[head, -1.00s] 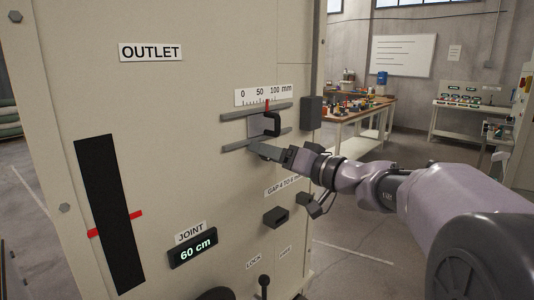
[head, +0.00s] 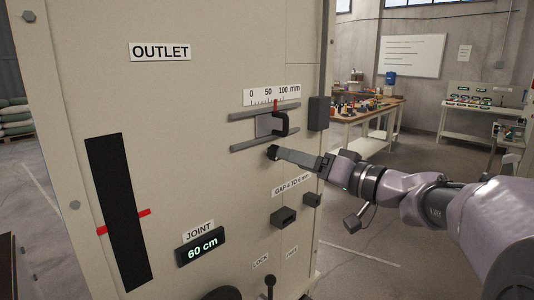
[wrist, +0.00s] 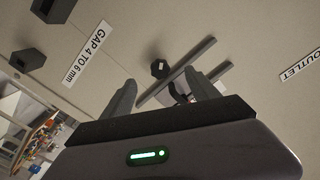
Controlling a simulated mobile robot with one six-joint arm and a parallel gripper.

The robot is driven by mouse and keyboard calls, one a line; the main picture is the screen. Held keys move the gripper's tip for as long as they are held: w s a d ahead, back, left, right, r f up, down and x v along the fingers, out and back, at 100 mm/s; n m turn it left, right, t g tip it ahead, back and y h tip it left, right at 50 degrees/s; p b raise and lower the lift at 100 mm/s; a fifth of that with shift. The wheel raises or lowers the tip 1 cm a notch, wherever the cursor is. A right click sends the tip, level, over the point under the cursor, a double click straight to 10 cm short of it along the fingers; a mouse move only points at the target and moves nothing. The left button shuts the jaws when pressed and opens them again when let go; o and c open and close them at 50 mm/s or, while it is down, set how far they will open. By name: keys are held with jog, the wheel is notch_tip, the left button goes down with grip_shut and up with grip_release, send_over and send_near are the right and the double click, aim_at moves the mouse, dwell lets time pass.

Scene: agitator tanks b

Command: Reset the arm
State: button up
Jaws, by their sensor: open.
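My gripper (head: 280,156) is just below the slide rails of the beige outlet panel (head: 190,120), with its fingers pointing left. In the wrist view its two fingers (wrist: 162,93) are spread, with nothing held between them. A slide plate with a black handle (head: 281,122) sits between two grey rails. Its red pointer (head: 275,105) stands between 50 and 100 on the mm scale. A small dark knob (head: 272,153) is by the fingertips; it also shows in the wrist view (wrist: 160,69). I cannot tell whether a finger touches it.
A dark box (head: 318,113) is right of the rails. Workbenches (head: 365,112) stand behind. Open floor lies at right.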

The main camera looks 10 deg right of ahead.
jog(key=s+a+f+g, duration=0.5)
jog(key=s+a+f, duration=0.2)
jog(key=s+a, duration=0.25)
jog(key=s+d+f+m+g+h, duration=0.1)
jog(key=s+f+m+g+h, duration=0.1)
jog(key=s+f+h, duration=0.2)
jog(key=s+d+f+m+g+h, duration=0.1)
jog(key=s+f+m+h, duration=0.2)
jog(key=s+f, duration=0.8)
jog(key=s+h, duration=0.1)
jog(key=s, duration=0.3)
jog(key=shift+s+d+g+h, duration=0.2)
jog(key=shift+s+g+h, duration=0.1)
jog(key=shift+g, duration=0.1)
